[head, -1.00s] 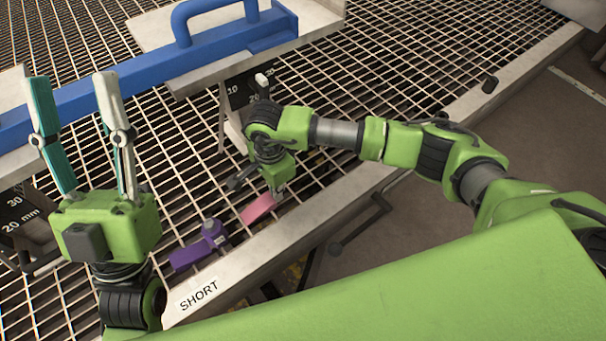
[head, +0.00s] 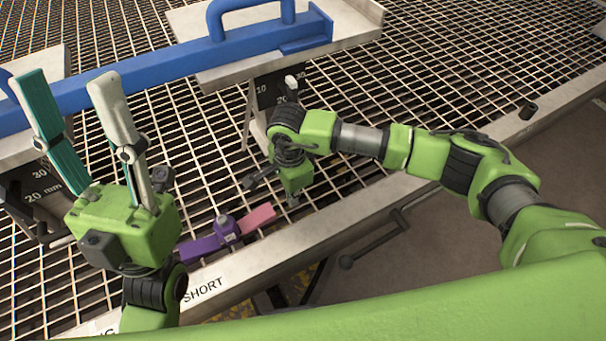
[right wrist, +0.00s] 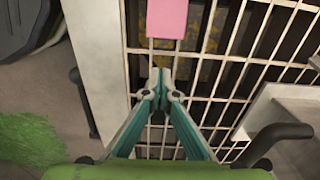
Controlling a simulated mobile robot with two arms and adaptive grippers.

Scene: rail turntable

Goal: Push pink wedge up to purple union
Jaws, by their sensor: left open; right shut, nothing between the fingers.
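The pink wedge (head: 259,218) lies on the grating beside the white rail. Its left end meets the purple union (head: 225,229) with no clear gap in the head view. A longer purple part extends left from the union. My right gripper (head: 292,201) is shut and empty, just right of the wedge and apart from it. In the right wrist view the closed fingertips (right wrist: 160,76) point toward the wedge (right wrist: 167,18), with bare grating between; the union is out of that view. My left gripper (head: 64,86) is open and empty, fingers pointing up, far left of the parts.
The white rail marked SHORT (head: 270,258) runs along the near side of the parts. A blue bar with a handle (head: 180,68) spans the back. A dark gauge plate (head: 281,88) stands behind my right gripper. A dark crank handle (head: 372,240) sticks out at the rail's near side.

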